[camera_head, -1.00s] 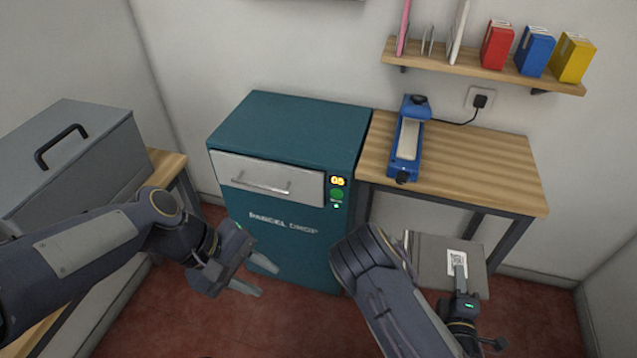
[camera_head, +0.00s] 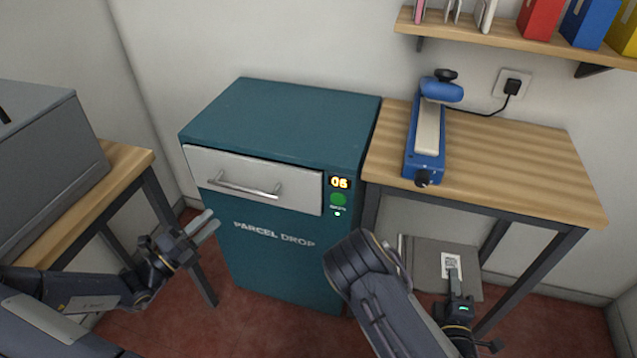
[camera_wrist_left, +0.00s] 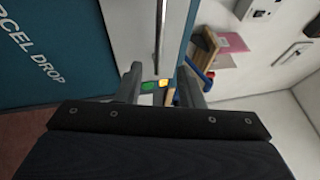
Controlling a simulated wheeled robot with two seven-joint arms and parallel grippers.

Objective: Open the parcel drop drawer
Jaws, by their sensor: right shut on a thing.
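The teal parcel drop cabinet (camera_head: 285,270) has a light grey drawer (camera_head: 300,194) near its top, and the drawer looks closed. Its metal bar handle (camera_head: 245,189) runs along the front. My left gripper (camera_head: 206,228) is open and empty, below and left of the handle, apart from it. In the left wrist view, my left gripper (camera_wrist_left: 160,80) has its fingers spread, with the handle (camera_wrist_left: 161,35) and drawer front (camera_wrist_left: 128,25) ahead. My right gripper (camera_head: 453,281) is shut on a grey parcel (camera_head: 422,262) with a white code label.
A wooden table (camera_head: 510,165) with a blue sealing device (camera_head: 427,135) stands right of the cabinet. A grey lidded box (camera_head: 50,150) sits on a table at left. A shelf (camera_head: 500,38) with binders hangs above. Red floor before the cabinet is free.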

